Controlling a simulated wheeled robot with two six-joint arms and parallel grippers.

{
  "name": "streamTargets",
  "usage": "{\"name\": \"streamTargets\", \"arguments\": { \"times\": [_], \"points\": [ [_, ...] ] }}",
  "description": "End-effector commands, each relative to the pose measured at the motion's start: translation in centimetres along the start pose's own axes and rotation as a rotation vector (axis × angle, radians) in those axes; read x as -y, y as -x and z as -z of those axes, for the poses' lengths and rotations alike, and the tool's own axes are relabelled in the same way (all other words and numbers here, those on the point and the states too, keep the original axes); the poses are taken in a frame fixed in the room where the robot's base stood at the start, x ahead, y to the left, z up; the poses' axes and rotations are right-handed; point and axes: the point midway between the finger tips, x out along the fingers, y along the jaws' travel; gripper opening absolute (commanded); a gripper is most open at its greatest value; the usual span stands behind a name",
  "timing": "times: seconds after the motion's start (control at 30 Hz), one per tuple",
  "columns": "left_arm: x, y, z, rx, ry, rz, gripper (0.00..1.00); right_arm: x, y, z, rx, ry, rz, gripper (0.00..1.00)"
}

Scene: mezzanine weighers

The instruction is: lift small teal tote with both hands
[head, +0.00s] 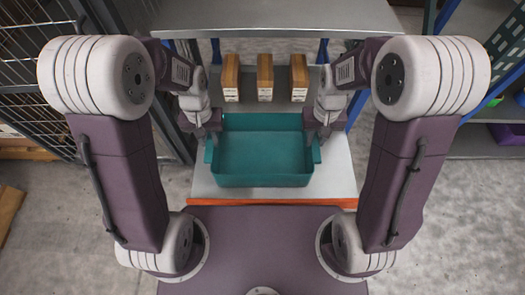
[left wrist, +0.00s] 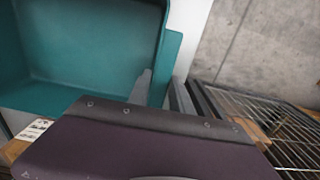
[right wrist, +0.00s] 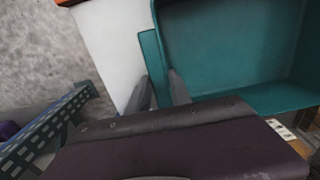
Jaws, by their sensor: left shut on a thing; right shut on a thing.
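The small teal tote (head: 262,180) is empty and sits level between my two grippers in the head view. My left gripper (head: 208,134) is shut on the tote's left rim. In the left wrist view a finger lies against the inside of the teal wall (left wrist: 150,72). My right gripper (head: 318,134) is shut on the tote's right rim. In the right wrist view its fingers straddle the teal rim (right wrist: 152,55). Whether the tote's underside touches the pale surface below is hidden.
A pale shelf surface (head: 338,178) with an orange front edge (head: 270,202) lies under the tote. Several brown boxes (head: 265,75) with white labels stand behind it. A wire mesh cage (head: 30,60) is at left, and blue rack posts (head: 500,85) are at right.

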Motion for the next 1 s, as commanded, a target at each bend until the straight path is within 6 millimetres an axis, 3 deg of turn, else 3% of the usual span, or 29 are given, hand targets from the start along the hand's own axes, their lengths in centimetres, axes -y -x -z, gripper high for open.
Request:
{"name": "streamTargets", "arguments": {
  "times": [0.37,0.73,1.0],
  "points": [
    [0.0,0.3,0.0,-0.001,0.0,0.0,0.0,0.0,0.3,0.0,-0.001,0.0,0.0,0.0],
    [0.0,4.9,0.0,0.0,0.0,0.0,0.0,0.0,4.9,0.0,-0.001,0.0,0.0,0.0],
    [0.0,5.0,0.0,0.0,0.0,0.0,0.0,0.0,5.0,0.0,-0.001,0.0,0.0,0.0]
  ]
}}
